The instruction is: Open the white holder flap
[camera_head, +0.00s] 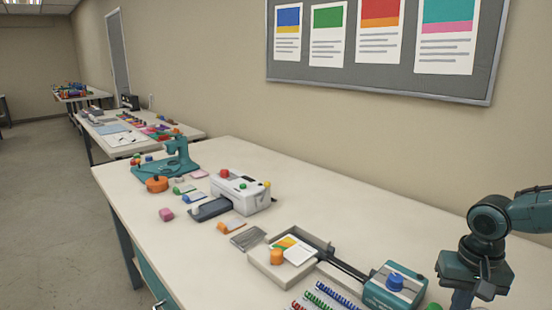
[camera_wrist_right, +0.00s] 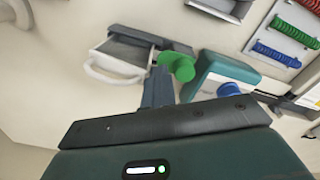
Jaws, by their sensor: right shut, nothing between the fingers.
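In the right wrist view, a white rounded loop-like piece (camera_wrist_right: 116,66), which looks like the holder flap, sits at the front of a dark grey holder (camera_wrist_right: 128,45) on the table. Whether it is open or closed is not clear. A green knob (camera_wrist_right: 180,66) is right of it. My right gripper (camera_wrist_right: 160,72) is shut and empty, its fingertips between the white piece and the knob; I cannot tell whether they touch either. In the head view, my right gripper (camera_head: 462,298) is above the table's right end, its tips cut by the frame edge. My left gripper is not in view.
A teal machine with a blue knob (camera_head: 395,282) stands left of my right gripper. Binding coils (camera_head: 325,297), a grey-beige tray (camera_head: 268,268) and a white machine (camera_head: 240,193) stand farther left. The table's back strip (camera_head: 330,205) is clear.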

